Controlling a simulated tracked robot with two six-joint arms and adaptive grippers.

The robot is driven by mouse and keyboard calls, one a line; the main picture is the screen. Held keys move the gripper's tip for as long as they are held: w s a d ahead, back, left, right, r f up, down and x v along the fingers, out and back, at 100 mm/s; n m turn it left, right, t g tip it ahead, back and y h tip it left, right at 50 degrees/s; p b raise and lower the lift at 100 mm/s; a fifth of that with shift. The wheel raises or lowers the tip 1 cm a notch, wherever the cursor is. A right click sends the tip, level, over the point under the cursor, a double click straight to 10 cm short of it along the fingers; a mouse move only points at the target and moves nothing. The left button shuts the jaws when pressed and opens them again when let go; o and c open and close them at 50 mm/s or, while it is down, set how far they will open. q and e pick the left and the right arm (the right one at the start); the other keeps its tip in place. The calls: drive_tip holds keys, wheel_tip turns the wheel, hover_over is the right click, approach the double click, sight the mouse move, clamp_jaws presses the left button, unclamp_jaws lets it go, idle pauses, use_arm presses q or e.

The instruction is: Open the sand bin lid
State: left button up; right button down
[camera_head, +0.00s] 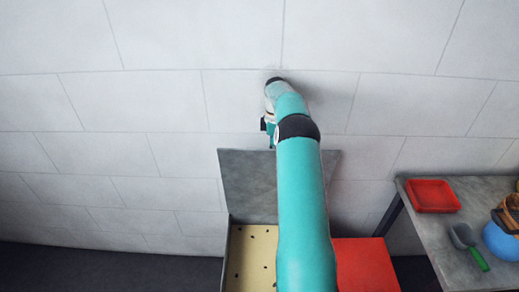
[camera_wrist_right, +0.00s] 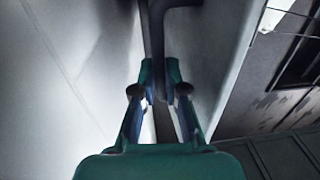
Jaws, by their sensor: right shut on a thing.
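The sand bin (camera_head: 227,262) stands against the wall with its grey lid (camera_head: 245,182) raised to about upright. Pale yellow sand (camera_head: 252,252) with dark specks shows inside. My right arm reaches over the bin and covers the right part of the lid and opening. In the right wrist view, my right gripper (camera_wrist_right: 160,78) is shut on a dark bar-like handle (camera_wrist_right: 157,30) that runs between its fingers. In the head view this gripper is mostly hidden near the lid's top edge. My left gripper is not in view.
A pale block wall (camera_head: 120,110) rises close behind the lid. A red surface (camera_head: 365,265) lies right of my arm. A grey table (camera_head: 480,191) at the right holds a red tray (camera_head: 432,195), a green-handled scoop (camera_head: 468,243) and a blue round thing (camera_head: 502,241). Floor at left is clear.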

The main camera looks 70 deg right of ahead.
drive_tip(key=shift+s+d, duration=0.15)
drive_tip(key=shift+d, duration=0.45)
drive_tip(key=c, duration=1.5)
unclamp_jaws()
drive_tip(key=o, duration=0.3)
drive_tip(key=shift+w+d+f, duration=0.2)
drive_tip(key=shift+d+f, duration=0.15)
drive_tip(key=shift+d, duration=0.05)
drive_tip(key=shift+a+r, duration=0.15)
drive_tip(key=shift+w, duration=0.15)
drive_tip(key=shift+r, duration=0.1)
